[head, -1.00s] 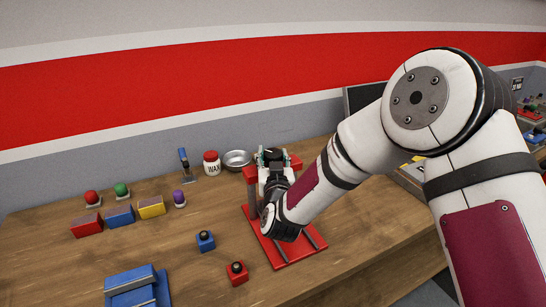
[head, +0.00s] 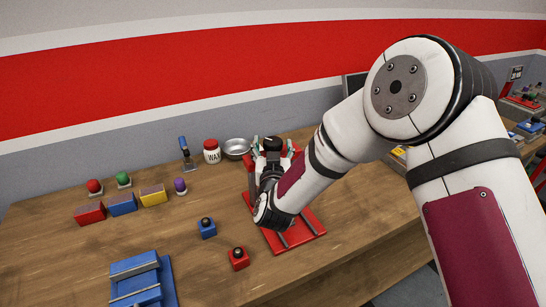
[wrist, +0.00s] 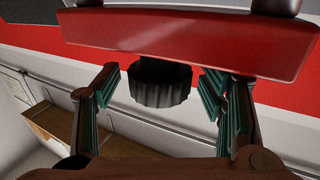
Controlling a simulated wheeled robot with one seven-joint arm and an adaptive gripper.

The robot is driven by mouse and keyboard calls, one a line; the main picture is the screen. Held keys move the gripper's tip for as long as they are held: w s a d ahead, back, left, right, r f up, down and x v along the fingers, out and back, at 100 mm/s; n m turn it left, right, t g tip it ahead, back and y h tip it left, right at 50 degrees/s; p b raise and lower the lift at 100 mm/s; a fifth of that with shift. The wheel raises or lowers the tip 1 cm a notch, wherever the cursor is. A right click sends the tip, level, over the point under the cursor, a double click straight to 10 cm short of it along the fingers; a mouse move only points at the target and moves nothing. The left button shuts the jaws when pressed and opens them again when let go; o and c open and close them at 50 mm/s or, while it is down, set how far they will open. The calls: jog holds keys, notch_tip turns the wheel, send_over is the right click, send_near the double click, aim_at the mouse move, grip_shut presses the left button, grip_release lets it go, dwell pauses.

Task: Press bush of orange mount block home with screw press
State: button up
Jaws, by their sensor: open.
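The red screw press (head: 312,222) stands on the bench, its middle largely hidden behind my arm. My gripper (head: 272,148) is at the top of the press, fingers open. In the wrist view the open fingers (wrist: 165,100) have a black fluted knob (wrist: 160,84) between them, under the red crossbar (wrist: 190,35); a gap shows on each side. I see no clearly orange mount block; whether one sits in the press is hidden. A red block (head: 238,259) with a black top piece stands left of the press base.
A blue block (head: 207,229) with a black top stands near the red one. A blue fixture (head: 140,280) is at the front left. Coloured boxes, knobs, a wax jar (head: 212,152) and a metal bowl (head: 237,148) line the back. Bench right of the press is clear.

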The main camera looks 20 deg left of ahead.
jog(key=v, duration=1.1)
jog(key=w+d+r+g, duration=0.3)
jog(key=w+d+r, duration=0.25)
jog(key=r, duration=0.25)
jog(key=s+d+r+g+h, duration=0.2)
jog(key=d+r, duration=0.3)
jog(key=d, duration=0.7)
jog(key=s+d+r+m+g+h, duration=0.3)
jog(key=s+d+m+g+h, duration=0.1)
jog(key=s+d, duration=2)
jog(key=shift+s+m+g+h, duration=0.45)
jog(key=shift+g+h, duration=0.25)
jog(key=shift+g, duration=0.2)
